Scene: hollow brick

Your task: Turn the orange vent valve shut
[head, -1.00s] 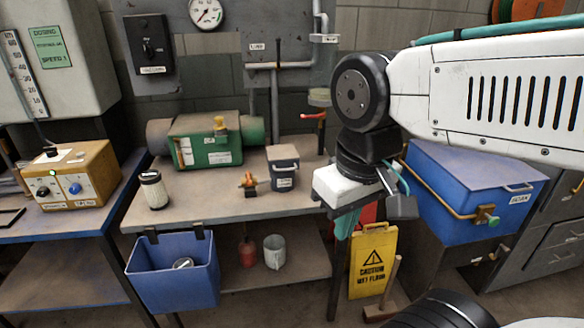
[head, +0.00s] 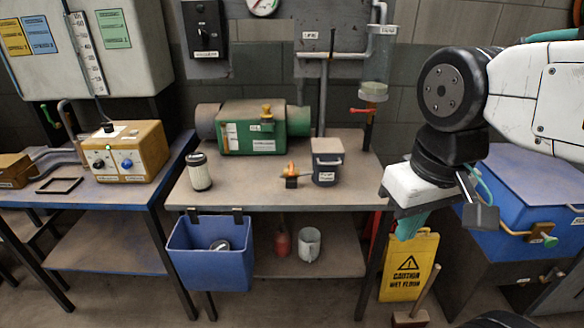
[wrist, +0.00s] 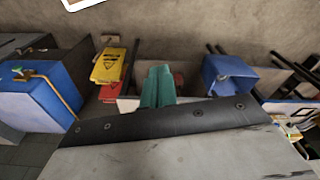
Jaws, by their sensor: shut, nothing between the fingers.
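A small valve with an orange handle (head: 291,170) on a dark base stands on the middle bench, left of a small grey-blue lidded box. I cannot tell how far its handle is turned. My gripper (head: 410,224) hangs at the right, beyond the bench's right edge and well apart from the valve. Its teal fingers point down and are shut and empty. The wrist view shows the closed fingers (wrist: 158,86) from above; I cannot make out the orange valve there.
The bench (head: 235,192) also holds a green pump (head: 245,135), a white canister (head: 199,172) and the lidded box (head: 327,165). A red-handled tap (head: 362,111) is behind. A blue bin (head: 210,262) hangs in front. A yellow floor sign (head: 408,268) and blue chest (head: 520,205) stand right.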

